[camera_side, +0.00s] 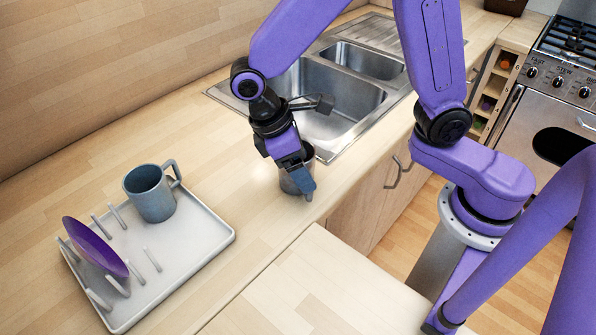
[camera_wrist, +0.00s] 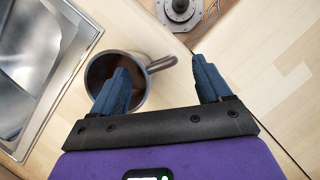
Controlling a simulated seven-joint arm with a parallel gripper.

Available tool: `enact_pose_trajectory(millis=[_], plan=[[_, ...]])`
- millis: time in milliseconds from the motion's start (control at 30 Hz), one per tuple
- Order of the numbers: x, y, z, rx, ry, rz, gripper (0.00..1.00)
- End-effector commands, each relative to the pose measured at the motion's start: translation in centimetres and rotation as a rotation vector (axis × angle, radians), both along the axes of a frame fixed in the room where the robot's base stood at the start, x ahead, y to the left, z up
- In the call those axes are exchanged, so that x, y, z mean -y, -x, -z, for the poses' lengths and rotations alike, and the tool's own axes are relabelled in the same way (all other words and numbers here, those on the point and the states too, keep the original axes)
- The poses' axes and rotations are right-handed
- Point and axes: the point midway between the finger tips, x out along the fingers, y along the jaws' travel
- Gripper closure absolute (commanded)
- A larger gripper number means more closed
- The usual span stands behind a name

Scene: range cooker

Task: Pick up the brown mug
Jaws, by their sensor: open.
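The brown mug (camera_side: 290,184) stands upright on the wooden counter beside the sink in the side view, partly hidden behind my gripper (camera_side: 306,180). In the wrist view the brown mug (camera_wrist: 144,93) is seen from above, with its handle pointing right and up. My gripper (camera_wrist: 161,88) is open. In the wrist view its left finger overlaps the mug's opening, and its right finger is to the right of the mug, beyond the handle. The handle lies between the two fingers in that picture. I cannot tell whether a finger touches the mug.
A blue-grey mug (camera_side: 150,194) and a purple plate (camera_side: 95,246) are on a white drying rack (camera_side: 200,250) at the left. The metal sink (camera_side: 335,125) lies just behind the brown mug. The counter's front edge is close by. Bare counter lies between rack and mug.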

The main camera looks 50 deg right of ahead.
Motion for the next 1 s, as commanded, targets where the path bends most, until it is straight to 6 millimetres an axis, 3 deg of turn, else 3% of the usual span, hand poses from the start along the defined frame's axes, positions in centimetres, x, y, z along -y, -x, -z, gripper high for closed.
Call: enact_pose_trajectory(millis=[133, 400, 467, 633, 667, 1000], plan=[[0.46, 0.41, 1.33, 0.000, 0.002, 0.001, 0.23], [0.52, 0.45, 1.56, 0.002, 0.000, 0.001, 0.23], [0.52, 0.45, 1.55, 0.002, 0.000, 0.001, 0.39], [0.51, 0.45, 1.54, 0.002, 0.000, 0.001, 0.94], [0.51, 0.45, 1.54, 0.002, 0.000, 0.001, 1.00], [0.46, 0.40, 1.16, 0.004, -0.001, 0.000, 1.00]])
